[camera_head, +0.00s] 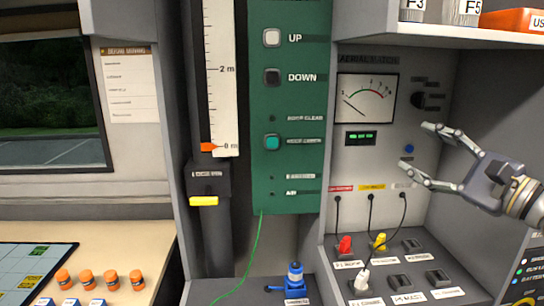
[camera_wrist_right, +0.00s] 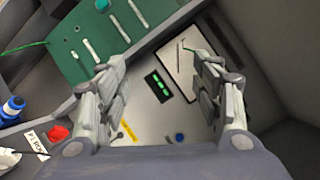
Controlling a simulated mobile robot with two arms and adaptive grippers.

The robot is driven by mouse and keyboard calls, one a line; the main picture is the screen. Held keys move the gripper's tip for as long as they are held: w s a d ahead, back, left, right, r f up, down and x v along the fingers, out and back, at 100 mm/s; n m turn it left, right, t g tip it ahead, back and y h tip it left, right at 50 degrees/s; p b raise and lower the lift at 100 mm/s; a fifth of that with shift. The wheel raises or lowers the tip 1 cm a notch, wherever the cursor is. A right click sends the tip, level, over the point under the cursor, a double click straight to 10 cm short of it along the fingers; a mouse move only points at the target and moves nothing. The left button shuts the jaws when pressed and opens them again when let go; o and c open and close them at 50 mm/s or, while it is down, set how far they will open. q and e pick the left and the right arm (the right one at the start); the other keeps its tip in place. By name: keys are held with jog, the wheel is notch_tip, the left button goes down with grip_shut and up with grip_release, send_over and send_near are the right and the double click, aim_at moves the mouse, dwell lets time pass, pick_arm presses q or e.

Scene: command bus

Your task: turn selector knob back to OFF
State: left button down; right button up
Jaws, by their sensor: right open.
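The black selector knob (camera_head: 425,101) sits at the upper right of the grey panel in the head view, to the right of the analog meter (camera_head: 366,99), with small dark labels around it that are too small to read. My right gripper (camera_head: 417,147) comes in from the right, open and empty, with its fingertips below the knob and apart from it. In the right wrist view the two open fingers (camera_wrist_right: 157,66) show with nothing between them but panel, and I cannot make out the knob there. My left gripper is not in view.
A blue button (camera_head: 409,148) shows between my right fingertips, and a green display (camera_head: 361,138) lies left of them. Cables (camera_head: 371,222) hang below, running to red, yellow and white plugs. A shelf (camera_head: 467,36) overhangs above, and a side wall stands close on the right.

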jog(key=s+a+f+m+t+y, duration=0.1)
jog(key=a+f+m+t, duration=0.15)
jog(key=m, duration=0.55)
jog(key=s+a+f+m+t, duration=0.2)
jog(key=a+m, duration=0.2)
jog(key=m, duration=0.3)
jog(key=s+d+f+m+g+h, duration=0.1)
jog(key=d+f+m+g+h, duration=0.15)
jog(key=f+m+h, duration=0.45)
jog(key=s+d+f+m+g+h, duration=0.1)
jog(key=s+d+f+m+h, duration=0.15)
jog(key=f+m, duration=0.85)
jog(key=s+d+f+m+g+h, duration=0.15)
jog(key=d+f+m+h, duration=0.25)
jog(key=f+m+h, duration=0.45)
jog(key=s+a+f+m+g+y, duration=0.35)
jog(key=s+f+m+g, duration=0.35)
jog(key=s+f, duration=0.45)
jog(key=s+a+f+m+g+y, duration=0.35)
jog(key=s+a+f+g, duration=0.3)
jog(key=s+f, duration=0.7)
jog(key=f, duration=2.2)
jog(key=s+d+f+g, duration=0.1)
jog(key=s+d+f, duration=0.1)
jog(key=s+f, duration=1.4)
jog(key=shift+s+d+f+n+g, duration=0.15)
jog(key=shift+s+n+g, duration=0.25)
jog(key=shift+s, duration=0.25)
